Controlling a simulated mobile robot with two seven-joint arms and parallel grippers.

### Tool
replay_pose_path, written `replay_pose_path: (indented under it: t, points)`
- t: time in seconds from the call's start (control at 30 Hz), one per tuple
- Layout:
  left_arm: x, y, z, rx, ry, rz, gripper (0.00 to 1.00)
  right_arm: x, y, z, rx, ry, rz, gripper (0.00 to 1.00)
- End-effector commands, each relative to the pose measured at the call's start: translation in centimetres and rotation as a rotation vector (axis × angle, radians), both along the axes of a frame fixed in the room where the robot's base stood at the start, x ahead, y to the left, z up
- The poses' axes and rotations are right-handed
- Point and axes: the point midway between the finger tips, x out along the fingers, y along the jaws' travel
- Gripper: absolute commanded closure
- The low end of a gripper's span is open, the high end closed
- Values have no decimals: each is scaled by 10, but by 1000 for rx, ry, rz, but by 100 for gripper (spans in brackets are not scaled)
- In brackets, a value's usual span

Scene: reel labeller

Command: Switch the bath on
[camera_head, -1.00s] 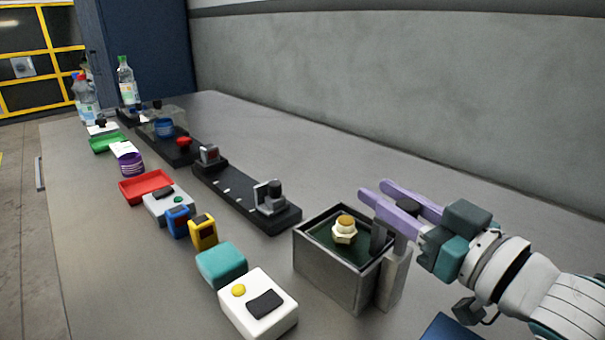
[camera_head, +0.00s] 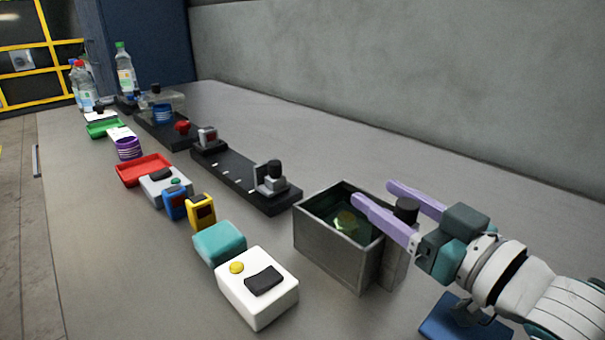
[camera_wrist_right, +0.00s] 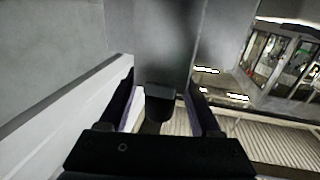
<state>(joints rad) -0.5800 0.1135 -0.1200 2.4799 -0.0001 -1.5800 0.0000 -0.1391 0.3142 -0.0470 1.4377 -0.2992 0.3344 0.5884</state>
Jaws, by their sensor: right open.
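The bath (camera_head: 335,252) is an open metal box with dark green liquid, at the front centre of the bench in the head view. A brassy piece (camera_head: 346,219) shows dimly down inside it. A grey post with a black knob (camera_head: 407,210) stands at the bath's right side. My right gripper (camera_head: 372,191) is open, its lilac fingers reaching left over the bath's right rim on either side of the knob. In the right wrist view a dark rounded end (camera_wrist_right: 160,106) shows between the fingers. A white box with a yellow button (camera_head: 237,267) stands left of the bath. My left gripper is out of view.
A teal block (camera_head: 219,243), yellow and blue small devices, and a red tray (camera_head: 143,169) line the left. A black rail fixture (camera_head: 240,181) lies behind the bath. A blue plate (camera_head: 446,318) is below my right wrist. The bench along the wall is clear.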

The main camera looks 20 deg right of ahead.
Motion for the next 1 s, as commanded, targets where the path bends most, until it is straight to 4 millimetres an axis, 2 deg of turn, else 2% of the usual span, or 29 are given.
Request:
replay_pose_path:
  t: [0.17, 0.27, 0.5, 0.7, 1.0]
  points:
    - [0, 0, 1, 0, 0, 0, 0, -6, -1, 1, 0, 0, 0, 36]
    - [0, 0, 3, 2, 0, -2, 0, -20, -4, 0, 1, 2, 1, 36]
    - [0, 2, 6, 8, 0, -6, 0, -66, -13, 0, 1, 3, 0, 36]
    - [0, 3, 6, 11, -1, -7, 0, -92, -18, 0, -1, 3, 0, 36]
    - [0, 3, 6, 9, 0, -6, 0, -98, -19, 1, 0, -1, 0, 36]
